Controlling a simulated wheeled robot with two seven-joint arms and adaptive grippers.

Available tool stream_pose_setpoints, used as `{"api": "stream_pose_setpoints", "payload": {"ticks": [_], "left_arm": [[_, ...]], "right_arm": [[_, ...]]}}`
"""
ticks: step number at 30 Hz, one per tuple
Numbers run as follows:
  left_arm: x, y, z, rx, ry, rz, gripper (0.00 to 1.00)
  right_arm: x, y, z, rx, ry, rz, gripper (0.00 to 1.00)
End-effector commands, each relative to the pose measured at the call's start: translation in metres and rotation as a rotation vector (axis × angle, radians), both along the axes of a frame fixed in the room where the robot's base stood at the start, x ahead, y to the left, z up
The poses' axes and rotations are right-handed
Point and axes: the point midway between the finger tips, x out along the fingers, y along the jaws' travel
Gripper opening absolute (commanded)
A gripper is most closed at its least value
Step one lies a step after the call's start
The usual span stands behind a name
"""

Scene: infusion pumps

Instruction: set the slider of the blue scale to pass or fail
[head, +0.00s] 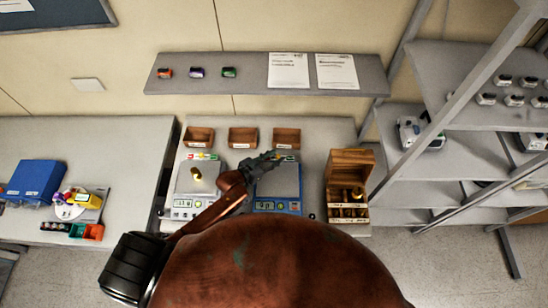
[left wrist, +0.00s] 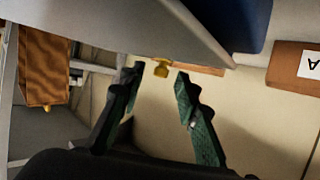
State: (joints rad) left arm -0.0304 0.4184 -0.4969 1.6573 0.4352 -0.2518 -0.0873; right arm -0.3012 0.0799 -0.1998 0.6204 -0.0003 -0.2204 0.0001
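The blue scale (head: 277,206) stands right of centre on the middle table, with a grey weighing plate (head: 284,181) and a lit display. A small green and yellow strip (head: 283,157) shows at its back edge. My left gripper (head: 272,158) is over the back left of this scale, close to the strip and partly covering that area. In the left wrist view the gripper (left wrist: 157,78) is open, its two fingers apart. A small yellow knob (left wrist: 162,69) shows between and just beyond the fingertips, with no visible contact. The slider's setting cannot be read. My right gripper is not in view.
A second, paler scale (head: 184,203) bears a brass weight (head: 196,174) on the left. Small brown bins (head: 243,138) stand behind the scales. A wooden weight box (head: 349,160) is at the right. A brown bin marked A (left wrist: 290,62) shows in the left wrist view.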

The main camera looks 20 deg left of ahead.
Motion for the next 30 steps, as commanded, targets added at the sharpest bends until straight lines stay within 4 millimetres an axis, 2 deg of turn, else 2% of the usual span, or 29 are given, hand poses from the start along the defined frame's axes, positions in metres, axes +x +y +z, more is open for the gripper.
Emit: {"api": "stream_pose_setpoints", "payload": {"ticks": [1, 14, 30], "left_arm": [[0.0002, -0.0002, 0.0001, 0.0, 0.0, 0.0, 0.29], [-0.0001, -0.0003, 0.0002, 0.0, 0.0, -0.001, 0.0], [0.0005, -0.0004, -0.0001, 0.001, 0.0, -0.006, 0.0]], "right_arm": [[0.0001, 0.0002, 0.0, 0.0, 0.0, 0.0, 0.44], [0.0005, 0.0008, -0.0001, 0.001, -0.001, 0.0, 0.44], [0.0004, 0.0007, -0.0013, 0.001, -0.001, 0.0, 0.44]]}}
